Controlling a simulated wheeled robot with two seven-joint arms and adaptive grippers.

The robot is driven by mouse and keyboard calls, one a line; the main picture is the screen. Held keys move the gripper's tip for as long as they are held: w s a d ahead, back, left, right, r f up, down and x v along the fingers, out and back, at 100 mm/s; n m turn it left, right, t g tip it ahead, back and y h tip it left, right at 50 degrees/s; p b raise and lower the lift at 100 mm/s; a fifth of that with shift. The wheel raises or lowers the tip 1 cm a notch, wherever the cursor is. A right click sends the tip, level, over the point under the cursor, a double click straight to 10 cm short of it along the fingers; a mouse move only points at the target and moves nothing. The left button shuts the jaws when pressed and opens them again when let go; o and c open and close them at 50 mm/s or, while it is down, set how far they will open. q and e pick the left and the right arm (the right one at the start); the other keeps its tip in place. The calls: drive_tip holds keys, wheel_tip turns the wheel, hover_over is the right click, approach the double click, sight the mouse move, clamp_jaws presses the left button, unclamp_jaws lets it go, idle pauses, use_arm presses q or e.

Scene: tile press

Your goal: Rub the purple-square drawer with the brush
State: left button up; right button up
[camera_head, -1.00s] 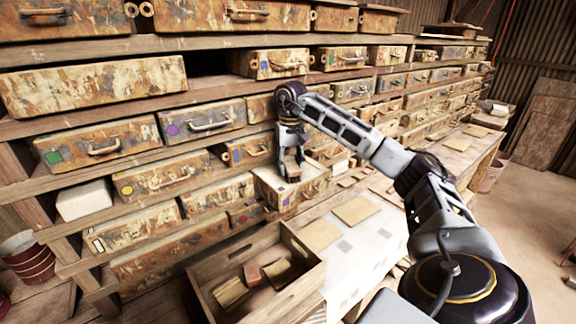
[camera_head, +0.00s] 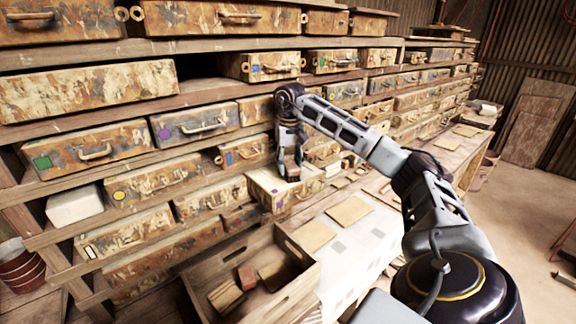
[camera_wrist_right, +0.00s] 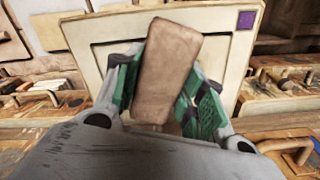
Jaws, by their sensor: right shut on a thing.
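The purple-square drawer (camera_head: 301,192) sticks out of the shelves near the middle of the head view, its pale top showing. In the right wrist view its framed pale face (camera_wrist_right: 225,45) lies behind the brush, with a small purple square at the upper right corner. My right gripper (camera_head: 291,168) points down over this drawer. It is shut on the brush (camera_wrist_right: 168,70), a plain brown block between the green finger pads, tilted a little. No bristles show. I cannot tell whether the brush touches the drawer. My left gripper is out of view.
A wooden crate (camera_head: 205,280) with several small blocks stands below the drawer. A bench with tan tiles (camera_head: 348,210) runs to the right. Other worn drawers fill the shelves, including one with a round purple mark (camera_head: 195,125). Stacked pots (camera_head: 22,268) stand at lower left.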

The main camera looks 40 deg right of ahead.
drive_tip(key=shift+s+d, duration=0.15)
drive_tip(key=shift+d, duration=1.3)
drive_tip(key=shift+d, duration=0.15)
drive_tip(key=shift+s+d, duration=0.15)
drive_tip(key=shift+d, duration=1.3)
drive_tip(key=shift+a+f, duration=0.1)
drive_tip(key=shift+f, duration=0.05)
drive_tip(key=shift+a, duration=1.6)
drive_tip(key=shift+a, duration=0.15)
